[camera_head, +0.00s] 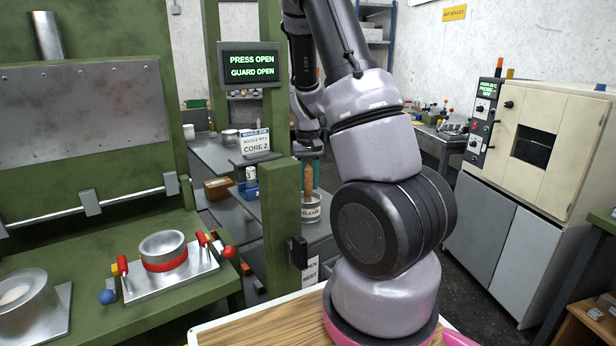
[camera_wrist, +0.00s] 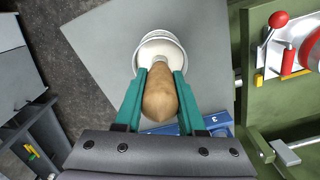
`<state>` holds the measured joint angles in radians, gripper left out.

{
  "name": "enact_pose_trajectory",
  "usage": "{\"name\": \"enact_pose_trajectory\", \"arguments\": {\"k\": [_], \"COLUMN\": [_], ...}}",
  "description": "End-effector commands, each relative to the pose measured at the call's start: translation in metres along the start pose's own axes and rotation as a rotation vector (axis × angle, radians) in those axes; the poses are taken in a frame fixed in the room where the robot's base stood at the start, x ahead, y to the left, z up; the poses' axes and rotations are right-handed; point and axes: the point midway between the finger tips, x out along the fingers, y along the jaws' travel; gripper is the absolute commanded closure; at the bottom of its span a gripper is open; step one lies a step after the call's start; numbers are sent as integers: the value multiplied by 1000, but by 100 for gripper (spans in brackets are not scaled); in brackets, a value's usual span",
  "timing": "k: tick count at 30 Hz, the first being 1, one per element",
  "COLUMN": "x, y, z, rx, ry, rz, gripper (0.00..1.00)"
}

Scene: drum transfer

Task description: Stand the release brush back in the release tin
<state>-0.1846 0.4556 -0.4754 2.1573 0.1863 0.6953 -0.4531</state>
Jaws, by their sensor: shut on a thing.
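The release brush has a brown wooden handle (camera_head: 308,180), upright in the head view; the wrist view shows the handle (camera_wrist: 160,95) between teal fingers. My gripper (camera_wrist: 160,85) is shut on this handle. The release tin (camera_head: 311,212), a grey metal can labelled RELEASE, stands directly below the brush. In the wrist view the tin's pale round rim (camera_wrist: 163,36) surrounds the brush's far end. The bristles are hidden, and I cannot tell how deep they are in the tin or whether they touch its bottom.
The tin stands on a grey bench (camera_head: 225,160) behind a green press post (camera_head: 281,225). A blue holder (camera_head: 247,190) and a brown box (camera_head: 217,188) stand to the tin's left. The press table with a ring mould (camera_head: 163,250) is at the left.

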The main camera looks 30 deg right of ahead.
Motion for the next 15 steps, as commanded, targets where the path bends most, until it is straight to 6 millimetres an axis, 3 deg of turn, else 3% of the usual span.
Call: {"name": "enact_pose_trajectory", "arguments": {"k": [13,14,15], "x": [4,4,4], "y": [0,0,0], "z": [0,0,0], "rx": [1,1,1], "ry": [0,0,0], "rz": [0,0,0], "gripper": [100,50,34]}}
